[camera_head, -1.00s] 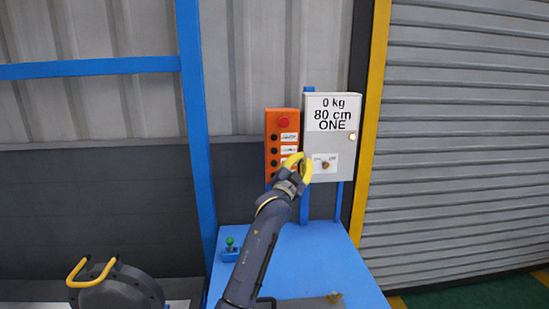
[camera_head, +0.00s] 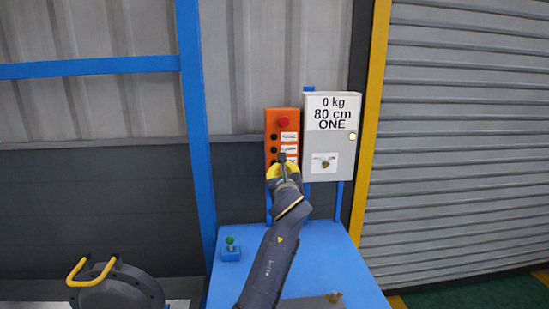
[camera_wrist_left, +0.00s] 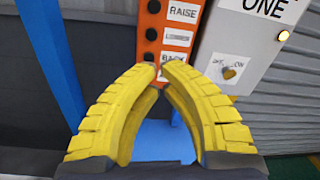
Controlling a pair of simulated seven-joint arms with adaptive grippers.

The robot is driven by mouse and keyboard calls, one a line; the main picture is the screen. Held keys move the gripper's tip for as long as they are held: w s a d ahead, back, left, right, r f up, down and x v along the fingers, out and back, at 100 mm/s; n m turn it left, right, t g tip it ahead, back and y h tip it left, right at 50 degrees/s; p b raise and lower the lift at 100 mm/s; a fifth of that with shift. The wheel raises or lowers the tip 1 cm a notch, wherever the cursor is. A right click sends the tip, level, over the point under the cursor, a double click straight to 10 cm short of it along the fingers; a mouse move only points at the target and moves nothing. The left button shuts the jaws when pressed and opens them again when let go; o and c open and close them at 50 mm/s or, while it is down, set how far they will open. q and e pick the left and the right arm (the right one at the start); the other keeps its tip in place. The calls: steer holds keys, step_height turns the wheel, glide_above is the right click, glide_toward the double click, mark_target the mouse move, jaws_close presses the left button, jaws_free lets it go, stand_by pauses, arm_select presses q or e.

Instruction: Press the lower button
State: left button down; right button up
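The orange control panel (camera_head: 270,113) has a red button on top and a column of black buttons with white labels. It also shows in the left wrist view (camera_wrist_left: 172,57), where the top label reads RAISE. The label under it is unreadable, with a black button (camera_wrist_left: 151,34) to its left. A third label is partly hidden and seems to start with BACK. My left gripper (camera_wrist_left: 161,63) has yellow fingers with tips together, just right of and below the third black button. In the head view the gripper (camera_head: 283,155) covers the lower panel. Contact cannot be told.
A grey box (camera_head: 331,145) with a sign reading 0 kg, 80 cm, ONE stands right of the panel. A small green-topped knob (camera_head: 230,243) sits on the blue table (camera_head: 320,260). A blue post (camera_head: 195,110) stands left. A dark round thing with yellow bars (camera_head: 118,288) is lower left.

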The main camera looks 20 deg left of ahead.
mark_target(274, 153)
arm_select(q)
steer(key=shift+s+a+f+m+g+y, duration=0.1)
steer(key=shift+a+f+m+g+y, duration=0.15)
steer(key=shift+m, duration=0.3)
steer(key=shift+s+a+f+m+g+y, duration=0.15)
steer(key=shift+a+m, duration=0.15)
steer(key=shift+m, duration=0.25)
steer(key=shift+r, duration=0.1)
steer(key=shift+w, duration=0.15)
steer(key=x, duration=1.4)
steer(key=shift+r, duration=0.15)
